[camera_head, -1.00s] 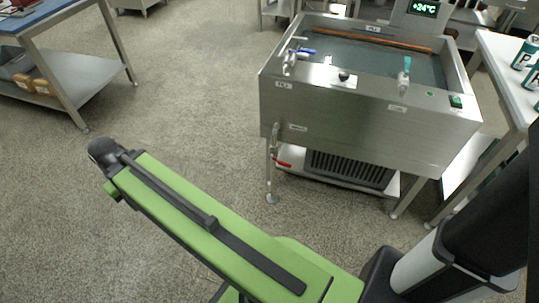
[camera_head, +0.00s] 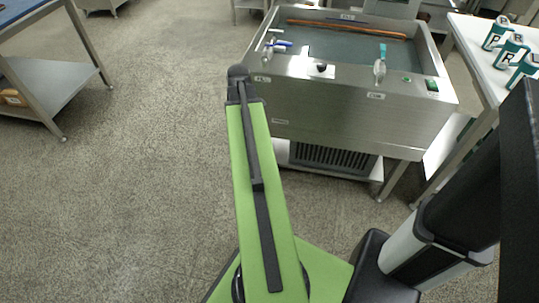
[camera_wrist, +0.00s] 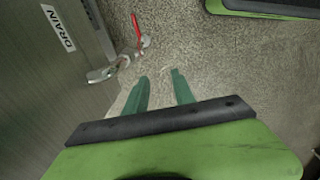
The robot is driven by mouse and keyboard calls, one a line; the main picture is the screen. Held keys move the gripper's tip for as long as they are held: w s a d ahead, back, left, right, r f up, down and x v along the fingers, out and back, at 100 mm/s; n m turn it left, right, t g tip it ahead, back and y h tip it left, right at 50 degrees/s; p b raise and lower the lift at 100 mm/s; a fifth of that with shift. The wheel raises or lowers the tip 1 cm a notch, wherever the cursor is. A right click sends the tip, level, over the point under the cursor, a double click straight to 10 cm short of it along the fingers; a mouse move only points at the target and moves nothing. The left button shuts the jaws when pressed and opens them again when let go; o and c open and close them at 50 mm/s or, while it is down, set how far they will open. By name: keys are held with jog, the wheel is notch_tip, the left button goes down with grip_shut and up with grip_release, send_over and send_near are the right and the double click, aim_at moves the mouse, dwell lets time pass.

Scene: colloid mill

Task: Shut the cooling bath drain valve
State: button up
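The cooling bath (camera_head: 340,118) is a steel tank on legs in the head view. Its drain valve shows in the wrist view as a metal tap body (camera_wrist: 104,73) on the steel wall, left of my fingers. A red lever (camera_wrist: 138,30) sits at its outer end, in the upper middle of that view. The label DRAIN (camera_wrist: 58,28) is on the wall beside it. My gripper (camera_wrist: 160,75) is open and empty, its two green fingers apart from the valve and lever. In the head view my arm hides the valve, and my fingers are not visible.
Blue-handled (camera_head: 282,44) and teal-handled (camera_head: 381,58) taps stand on the bath's rim. A table with lettered canisters (camera_head: 509,50) is at the right. A steel table with a lower shelf (camera_head: 52,88) is at the left. The floor left of my arm is clear.

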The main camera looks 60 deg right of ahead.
jog(key=s+d, duration=0.6)
jog(key=s, duration=0.2)
jog(key=shift+n, duration=0.3)
jog(key=f+b, duration=0.5)
jog(key=b, duration=0.1)
jog(key=f+b, duration=0.5)
jog(key=f, duration=0.1)
jog(key=f+b, duration=0.6)
jog(key=shift+w+d+f+b, duration=0.1)
jog(key=shift+w+f+b, duration=0.15)
jog(key=shift+w+b, duration=0.05)
jog(key=shift+r, duration=0.1)
grip_shut()
